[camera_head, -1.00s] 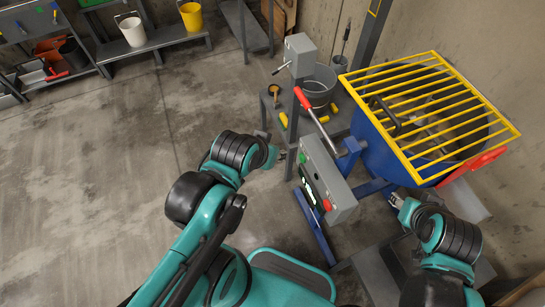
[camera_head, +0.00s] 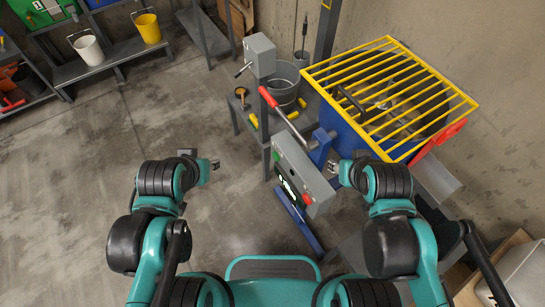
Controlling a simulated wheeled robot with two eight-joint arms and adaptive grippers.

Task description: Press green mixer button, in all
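The mixer's grey control box (camera_head: 312,174) stands tilted at the centre, with a green button (camera_head: 277,156) at its upper left end, a lit display (camera_head: 290,183) and a red button (camera_head: 307,200) at its lower end. The blue mixer (camera_head: 345,134) with its yellow grate (camera_head: 385,85) is behind and right of the box. My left gripper (camera_head: 214,164) is in the air left of the green button, clear of it. My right gripper (camera_head: 332,168) is at the right side of the box; I cannot tell if they touch. Both look empty; their finger openings are too small to judge.
A red-handled lever (camera_head: 285,115) rises beside the box. A grey metal bucket (camera_head: 283,85) and yellow pieces stand on a small rack behind. Shelves with a white bucket (camera_head: 88,48) and a yellow bucket (camera_head: 148,28) line the back left. The floor at left is clear.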

